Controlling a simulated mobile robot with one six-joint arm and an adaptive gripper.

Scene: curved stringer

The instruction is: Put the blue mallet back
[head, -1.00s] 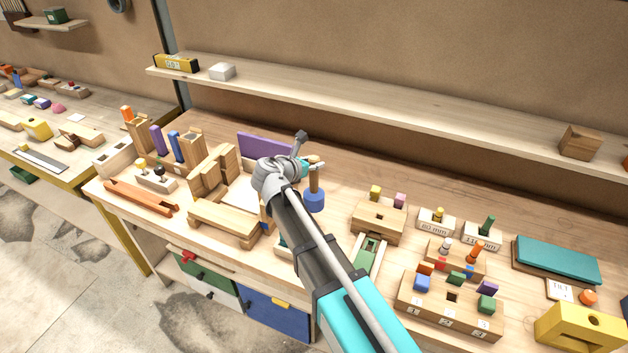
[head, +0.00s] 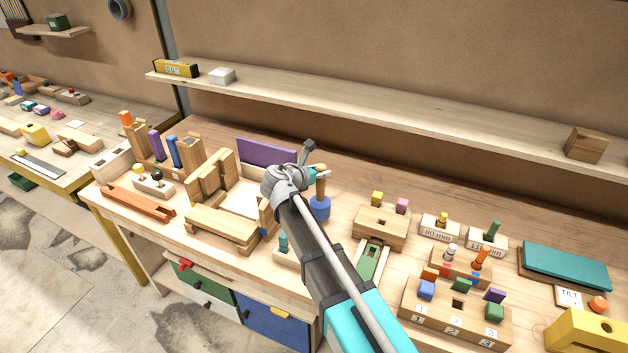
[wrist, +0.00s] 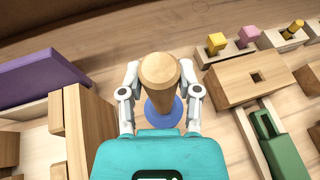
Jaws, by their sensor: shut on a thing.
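The blue mallet has a wooden handle (head: 320,184) pointing up and a round blue head (head: 320,208) at the bottom. My gripper (head: 316,173) is shut on the handle from the left. In the wrist view, the handle's top (wrist: 160,68) stands between the two fingers of my gripper (wrist: 160,88), with part of the blue head (wrist: 168,112) below. I cannot tell whether the head touches the bench (head: 347,267).
A wooden fixture with a purple panel (head: 265,151) stands left of the mallet. A peg block (head: 381,228) and a green slide (head: 370,262) are to the right. Upright tools in wooden holders (head: 190,152) stand farther left. A long shelf (head: 400,112) runs behind.

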